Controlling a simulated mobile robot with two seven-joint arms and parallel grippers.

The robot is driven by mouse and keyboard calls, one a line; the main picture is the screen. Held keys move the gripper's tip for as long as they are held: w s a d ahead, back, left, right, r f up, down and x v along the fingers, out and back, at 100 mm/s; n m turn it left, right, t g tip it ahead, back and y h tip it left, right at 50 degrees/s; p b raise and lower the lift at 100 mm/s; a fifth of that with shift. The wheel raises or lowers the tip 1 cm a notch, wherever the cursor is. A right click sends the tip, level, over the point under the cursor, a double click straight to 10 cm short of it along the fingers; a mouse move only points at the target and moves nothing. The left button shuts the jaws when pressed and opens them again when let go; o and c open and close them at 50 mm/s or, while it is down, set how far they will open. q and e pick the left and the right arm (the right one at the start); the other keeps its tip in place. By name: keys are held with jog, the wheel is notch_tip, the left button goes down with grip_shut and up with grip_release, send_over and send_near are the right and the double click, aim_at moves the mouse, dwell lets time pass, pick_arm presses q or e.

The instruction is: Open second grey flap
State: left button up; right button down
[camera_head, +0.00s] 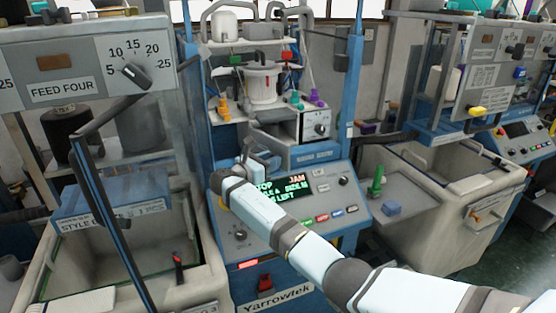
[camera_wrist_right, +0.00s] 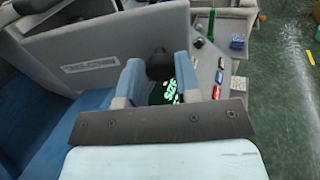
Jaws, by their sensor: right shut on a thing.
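My right gripper (camera_head: 246,160) reaches in from the lower right, over the top left of the blue machine's control panel in the head view. In the right wrist view its two blue-grey fingers (camera_wrist_right: 156,82) are closed on a dark rounded knob (camera_wrist_right: 160,64). A broad grey panel with a small label, seemingly the grey flap (camera_wrist_right: 88,42), lies beside and behind the fingers. Whether the knob belongs to this panel cannot be told. In the head view my arm and hand hide much of this spot. My left gripper is not in view.
The lit display (camera_head: 286,190) reads "JAM" and is partly covered by my arm. A blue post (camera_head: 352,80) stands right of the machine head. A grey bin (camera_head: 440,200) is at right, and a "FEED FOUR" box (camera_head: 85,65) at left. Green floor is open at far right.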

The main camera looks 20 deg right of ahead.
jog(key=shift+a+m+g, duration=0.3)
jog(key=shift+a+g, duration=0.15)
jog(key=shift+g, duration=0.05)
jog(key=c, duration=0.8)
grip_release()
jog(key=shift+c, duration=0.2)
notch_tip(320, 180, up, 20)
jog(key=b, duration=0.2)
